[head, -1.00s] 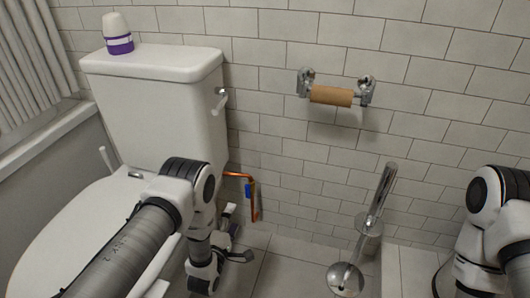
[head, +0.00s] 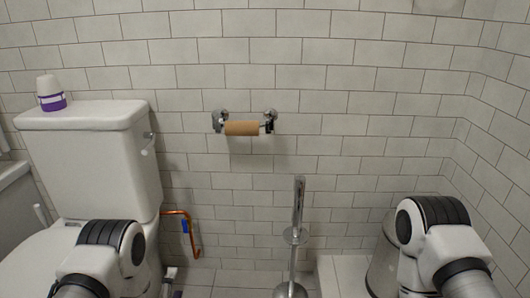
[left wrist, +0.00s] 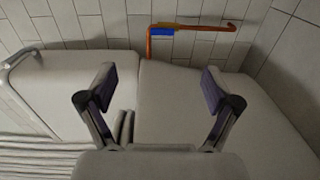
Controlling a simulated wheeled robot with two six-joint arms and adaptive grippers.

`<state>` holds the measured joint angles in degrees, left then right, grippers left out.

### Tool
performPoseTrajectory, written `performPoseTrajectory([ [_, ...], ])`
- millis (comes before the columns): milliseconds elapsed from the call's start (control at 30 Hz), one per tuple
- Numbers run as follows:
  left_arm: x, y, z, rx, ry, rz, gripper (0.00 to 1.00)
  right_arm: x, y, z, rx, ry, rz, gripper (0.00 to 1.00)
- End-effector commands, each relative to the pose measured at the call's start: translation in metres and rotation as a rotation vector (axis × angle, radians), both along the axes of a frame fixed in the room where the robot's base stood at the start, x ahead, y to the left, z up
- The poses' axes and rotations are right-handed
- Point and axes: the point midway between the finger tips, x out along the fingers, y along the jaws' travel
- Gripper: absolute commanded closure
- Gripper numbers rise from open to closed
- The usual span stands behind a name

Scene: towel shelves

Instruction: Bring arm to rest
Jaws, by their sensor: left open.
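My left gripper (left wrist: 160,90) is open and empty in the left wrist view, its two fingers spread wide apart. The white toilet surfaces show behind and between the fingers. In the head view my left arm is at the lower left, in front of the toilet (head: 85,160), and its gripper is mostly hidden or cut off at the bottom edge. My right arm is at the lower right; its gripper is not in view.
A white and purple bottle (head: 51,94) stands on the toilet tank. An empty cardboard roll (head: 242,128) hangs on a wall holder. A chrome brush stand (head: 298,215) stands between my arms. A copper pipe (head: 194,235) runs beside the toilet. A metal bin (head: 381,265) is partly behind my right arm.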

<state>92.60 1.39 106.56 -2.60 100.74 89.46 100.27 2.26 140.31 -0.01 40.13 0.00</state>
Motion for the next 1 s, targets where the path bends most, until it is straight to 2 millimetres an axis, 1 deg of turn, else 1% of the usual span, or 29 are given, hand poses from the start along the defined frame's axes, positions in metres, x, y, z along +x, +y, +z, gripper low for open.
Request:
performPoseTrajectory([
  [67,-0.015,0.002,-0.008,0.053,0.104,-0.001,0.10,0.000,0.000,0.000,0.000,0.001,0.000,0.60],
  [167,-0.044,0.003,-0.027,0.184,0.285,-0.026,0.10,-0.001,0.000,0.000,0.000,0.001,-0.001,0.60],
  [267,-0.079,0.004,-0.047,0.330,0.466,-0.084,0.10,-0.001,0.000,0.000,0.000,0.001,-0.001,0.60],
  [367,-0.122,0.004,-0.065,0.480,0.647,-0.178,0.10,-0.001,0.000,0.000,0.000,0.001,-0.001,0.60],
  [400,-0.141,0.004,-0.071,0.544,0.721,-0.231,0.10,-0.001,0.000,0.000,0.000,0.001,-0.001,0.60],
  [467,-0.173,0.004,-0.079,0.638,0.830,-0.322,0.10,-0.001,0.000,0.000,0.000,0.001,-0.001,0.60],
  [500,-0.195,0.004,-0.083,0.699,0.900,-0.394,0.10,-0.001,0.000,0.000,0.000,0.001,-0.001,0.60],
  [567,-0.229,0.004,-0.088,0.786,0.998,-0.517,0.10,-0.001,0.000,0.000,0.000,0.001,-0.001,0.60],
  [600,-0.252,0.003,-0.090,0.838,1.057,-0.607,0.10,-0.001,0.000,0.000,0.000,0.001,-0.001,0.60],
  [667,-0.284,0.003,-0.091,0.911,1.129,-0.751,0.10,-0.001,0.000,0.000,0.000,0.001,-0.001,0.60],
  [700,-0.305,0.002,-0.091,0.958,1.166,-0.855,0.10,-0.001,0.000,0.000,0.000,0.001,-0.001,0.60],
  [733,-0.318,0.002,-0.090,0.992,1.186,-0.932,0.10,-0.001,0.000,0.000,0.000,0.001,-0.001,0.60],
  [800,-0.336,0.001,-0.091,1.068,1.196,-1.098,0.10,-0.001,0.000,0.000,0.000,0.001,-0.001,0.60],
  [867,-0.343,0.001,-0.091,1.141,1.167,-1.219,0.10,-0.001,0.000,0.000,0.000,0.002,-0.001,0.60],
  [900,-0.341,0.001,-0.063,1.141,1.164,-1.213,0.10,-0.001,0.000,0.027,0.000,0.003,-0.001,0.60],
  [1000,-0.341,0.001,-0.033,1.140,1.164,-1.208,0.10,0.000,0.000,0.058,0.000,0.000,-0.001,0.60],
])
